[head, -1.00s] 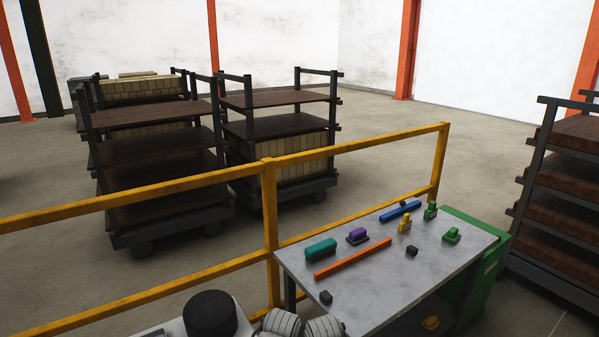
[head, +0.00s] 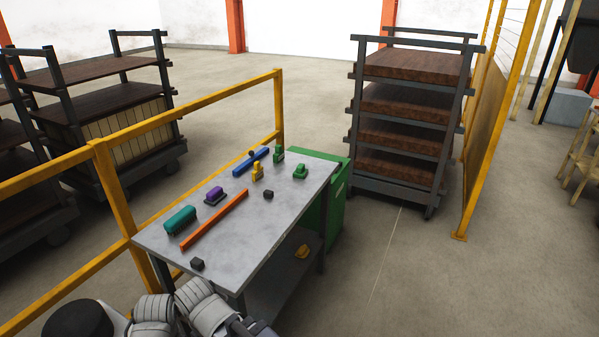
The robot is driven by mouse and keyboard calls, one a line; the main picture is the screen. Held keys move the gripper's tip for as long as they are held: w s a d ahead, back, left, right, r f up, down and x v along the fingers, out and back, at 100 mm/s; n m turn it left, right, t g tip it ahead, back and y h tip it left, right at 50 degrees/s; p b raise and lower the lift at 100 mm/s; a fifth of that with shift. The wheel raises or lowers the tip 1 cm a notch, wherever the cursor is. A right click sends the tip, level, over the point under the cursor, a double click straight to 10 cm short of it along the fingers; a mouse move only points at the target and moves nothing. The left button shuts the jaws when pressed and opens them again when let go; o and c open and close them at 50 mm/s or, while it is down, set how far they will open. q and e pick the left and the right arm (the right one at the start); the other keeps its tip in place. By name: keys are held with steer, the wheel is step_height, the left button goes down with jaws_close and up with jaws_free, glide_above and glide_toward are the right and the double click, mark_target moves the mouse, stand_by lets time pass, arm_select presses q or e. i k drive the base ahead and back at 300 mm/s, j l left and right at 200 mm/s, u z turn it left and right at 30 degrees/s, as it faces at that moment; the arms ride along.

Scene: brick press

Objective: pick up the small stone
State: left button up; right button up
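Small dark stone-like pieces lie on the grey metal table. One dark block (head: 197,264) is near the table's front left edge. Another dark block (head: 268,194) is right of the middle. A small dark rounded lump (head: 251,153) is at the back by the blue bar. I cannot tell for sure which one is the small stone. Neither of my grippers shows; only white and grey parts of my own body are at the bottom left.
The table (head: 225,240) also holds a teal brush (head: 180,219), a purple-topped tool (head: 214,195), an orange bar (head: 214,219), a blue bar (head: 240,166), and yellow and green tools. A yellow railing (head: 190,115) runs behind it.

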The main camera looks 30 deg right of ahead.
mark_target(301, 172)
steer(key=z, duration=3.45)
steer(key=u, duration=2.45)
steer(key=i+l+u, duration=0.1)
steer(key=i+l, duration=0.3)
steer(key=i, duration=0.25)
steer(key=i+l+u, duration=0.1)
steer(key=i+l, duration=0.35)
steer(key=i, duration=0.15)
